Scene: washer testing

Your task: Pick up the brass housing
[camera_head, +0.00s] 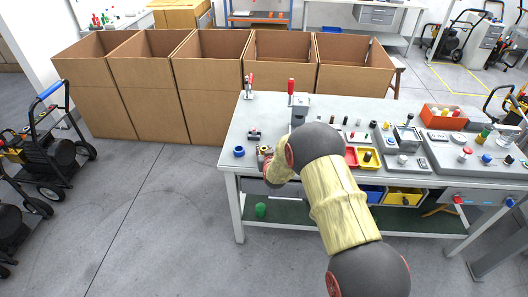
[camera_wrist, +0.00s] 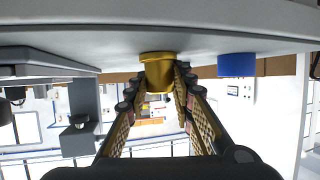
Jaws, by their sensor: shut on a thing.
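The brass housing (camera_wrist: 158,74) is a gold-coloured round part with a wider flange, in the upper middle of the wrist view. My gripper (camera_wrist: 159,84) has its two fingers on either side of it and is shut on it. The wrist view is upside down, and the flange appears at or very close to the pale tabletop; I cannot tell if there is a gap. In the head view my gripper (camera_head: 265,158) is at the workbench's front left edge, and my arm and gripper mostly hide the housing there.
A blue ring-like part (camera_head: 239,152) stands just left of my gripper; it also shows in the wrist view (camera_wrist: 237,65). A dark grey fixture with a red handle (camera_head: 291,87) stands behind. Red and yellow trays (camera_head: 367,167) lie right of my arm. Cardboard boxes (camera_head: 208,79) stand behind the workbench (camera_head: 232,132).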

